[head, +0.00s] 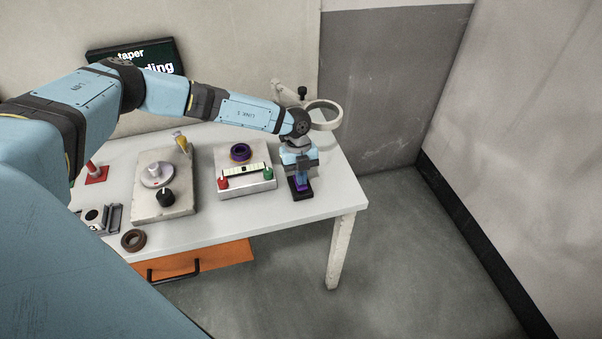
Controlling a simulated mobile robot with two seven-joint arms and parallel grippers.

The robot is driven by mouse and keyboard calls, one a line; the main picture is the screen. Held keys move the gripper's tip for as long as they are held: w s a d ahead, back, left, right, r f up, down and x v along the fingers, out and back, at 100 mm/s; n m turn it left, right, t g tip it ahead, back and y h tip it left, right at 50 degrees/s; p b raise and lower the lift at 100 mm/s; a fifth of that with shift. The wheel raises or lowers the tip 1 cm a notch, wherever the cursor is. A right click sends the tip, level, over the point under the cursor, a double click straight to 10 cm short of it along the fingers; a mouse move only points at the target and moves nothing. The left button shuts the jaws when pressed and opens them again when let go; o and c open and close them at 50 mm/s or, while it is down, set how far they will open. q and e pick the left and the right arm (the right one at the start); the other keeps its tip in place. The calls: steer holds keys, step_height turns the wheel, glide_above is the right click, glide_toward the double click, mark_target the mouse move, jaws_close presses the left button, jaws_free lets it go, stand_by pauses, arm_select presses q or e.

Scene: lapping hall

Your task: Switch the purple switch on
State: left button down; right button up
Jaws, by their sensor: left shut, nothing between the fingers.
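The purple switch (304,185) sits on a small dark base (299,194) near the right end of the white table. My left gripper (302,178) is shut and empty. It points down right at the switch from above and hides much of it. I cannot tell whether the fingers touch the switch, nor whether the switch is on or off. My right gripper is out of view.
Left of the switch stands a grey box (262,187) with a dark ring (240,152), a red knob (222,183) and a green knob (267,175). A ring-shaped magnifier (330,116) stands behind my gripper. A plate with a black knob (165,197) and a brown ring (133,240) lie further left.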

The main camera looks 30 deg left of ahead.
arm_select(q)
steer(key=shift+s+d+f+p, duration=0.2)
steer(key=shift+s+f+p, duration=0.1)
steer(key=shift+f+p, duration=0.15)
steer(key=shift+w+a, duration=0.1)
steer(key=shift+w+a+r, duration=0.1)
steer(key=shift+w+a, duration=0.15)
steer(key=shift+a, duration=0.05)
steer(key=shift+w+a, duration=0.3)
